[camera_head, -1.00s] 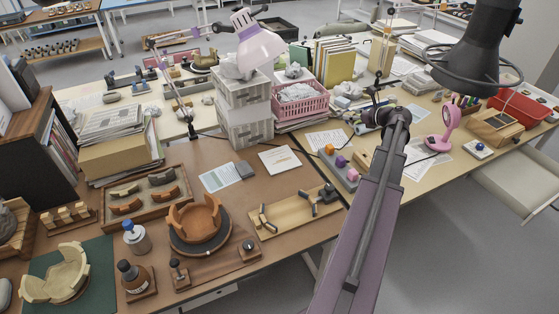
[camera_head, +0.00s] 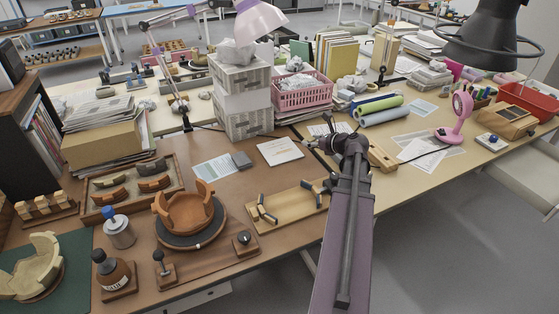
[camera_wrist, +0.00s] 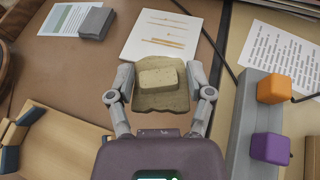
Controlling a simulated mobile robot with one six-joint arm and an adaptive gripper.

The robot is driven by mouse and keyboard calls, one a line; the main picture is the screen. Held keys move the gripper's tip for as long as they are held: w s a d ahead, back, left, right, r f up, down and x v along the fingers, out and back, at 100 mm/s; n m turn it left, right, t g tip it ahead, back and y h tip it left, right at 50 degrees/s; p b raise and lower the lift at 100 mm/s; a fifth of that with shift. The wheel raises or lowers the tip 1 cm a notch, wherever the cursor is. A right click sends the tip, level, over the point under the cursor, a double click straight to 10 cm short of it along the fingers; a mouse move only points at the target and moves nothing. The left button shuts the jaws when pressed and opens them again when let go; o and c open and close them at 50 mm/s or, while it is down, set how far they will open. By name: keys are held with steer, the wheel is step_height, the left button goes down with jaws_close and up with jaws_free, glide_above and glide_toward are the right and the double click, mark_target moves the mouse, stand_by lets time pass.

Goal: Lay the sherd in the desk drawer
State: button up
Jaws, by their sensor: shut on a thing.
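The sherd (camera_wrist: 176,101), a rough tan-olive slab with a paler raised block on its upper face, is between the two fingers of my gripper (camera_wrist: 160,88) in the wrist view. My gripper is shut on it and holds it over the brown desk (camera_wrist: 95,80), near a white printed sheet. In the head view my gripper (camera_head: 345,145) is above the desk's right part, and the sherd is hidden behind it. A pale panel (camera_head: 195,300) shows below the desk's front edge. I cannot tell whether it is the drawer or whether it is open.
A wooden tray with small dark-ended pieces (camera_head: 285,212) lies left of my arm. An orange part-bowl (camera_head: 190,208) stands on a turntable further left. A grey strip with orange (camera_wrist: 274,89) and purple (camera_wrist: 270,148) cubes is at right. A pink basket (camera_head: 302,92) stands behind.

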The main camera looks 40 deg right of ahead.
steer(key=a+f+b, duration=0.1)
steer(key=a+f, duration=0.1)
steer(key=a+f+b, duration=0.4)
steer(key=shift+w+a+f, duration=0.1)
steer(key=shift+w+a, duration=0.15)
steer(key=shift+w, duration=0.15)
steer(key=shift+w, duration=0.15)
steer(key=w+d, duration=0.1)
steer(key=w, duration=0.4)
steer(key=w+d+f+b, duration=0.1)
steer(key=w+d, duration=0.1)
steer(key=w, duration=0.3)
steer(key=w+d, duration=0.2)
steer(key=w, duration=0.3)
steer(key=shift+d+f, duration=0.15)
steer(key=shift+f, duration=0.05)
steer(key=shift+s+f, duration=0.1)
steer(key=shift+f+b, duration=1.7)
steer(key=shift+b, duration=0.25)
steer(key=shift+f, duration=0.15)
steer(key=o, duration=1.1)
